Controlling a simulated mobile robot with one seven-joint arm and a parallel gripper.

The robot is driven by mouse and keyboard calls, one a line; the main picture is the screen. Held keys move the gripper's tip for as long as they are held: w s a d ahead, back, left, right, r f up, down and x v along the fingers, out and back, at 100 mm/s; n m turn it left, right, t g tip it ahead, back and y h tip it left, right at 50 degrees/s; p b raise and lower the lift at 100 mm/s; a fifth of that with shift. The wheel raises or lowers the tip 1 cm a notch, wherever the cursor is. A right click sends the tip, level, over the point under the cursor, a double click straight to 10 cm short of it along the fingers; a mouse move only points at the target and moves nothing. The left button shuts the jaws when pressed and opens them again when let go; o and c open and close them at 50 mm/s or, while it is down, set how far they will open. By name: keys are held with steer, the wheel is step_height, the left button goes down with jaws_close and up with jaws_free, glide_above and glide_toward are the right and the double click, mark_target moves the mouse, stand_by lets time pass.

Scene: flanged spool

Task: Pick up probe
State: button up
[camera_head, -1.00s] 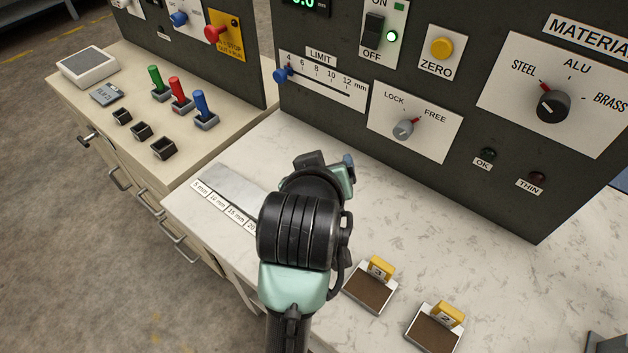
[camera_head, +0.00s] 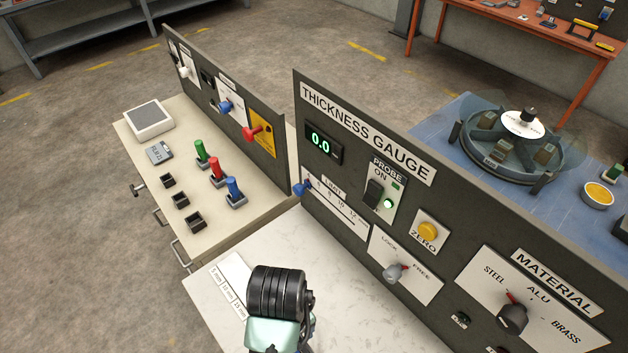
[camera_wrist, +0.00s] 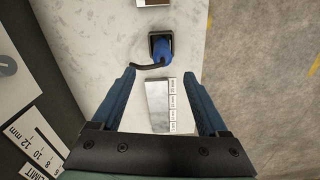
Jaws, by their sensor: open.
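In the wrist view, a blue piece that looks like the probe (camera_wrist: 163,50) stands in a dark square holder on the marble bench, with a dark curved cable at its near side. My gripper (camera_wrist: 158,74) is open and empty, its two blue fingers spread apart. The probe lies just beyond the fingertips, roughly centred between them in the picture; I cannot tell the height gap. In the head view the probe is not visible, and my wrist covers part of the bench.
A labelled step plate (camera_wrist: 158,98) lies between the fingers in the wrist view. The dark thickness gauge panel (camera_head: 345,185) rises along the bench. Green (camera_head: 201,153), red (camera_head: 216,170) and blue (camera_head: 234,190) handles stand on the left cabinet. The floor beside the bench is clear.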

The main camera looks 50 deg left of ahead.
steer(key=f, duration=0.5)
steer(key=f+p, duration=0.1)
steer(key=f, duration=0.2)
steer(key=shift+s, duration=0.4)
steer(key=shift+w+f+p, duration=0.1)
steer(key=shift+f+p, duration=0.35)
steer(key=shift+f, duration=1.85)
steer(key=shift+d, duration=0.1)
steer(key=shift+r, duration=0.1)
jaws_close()
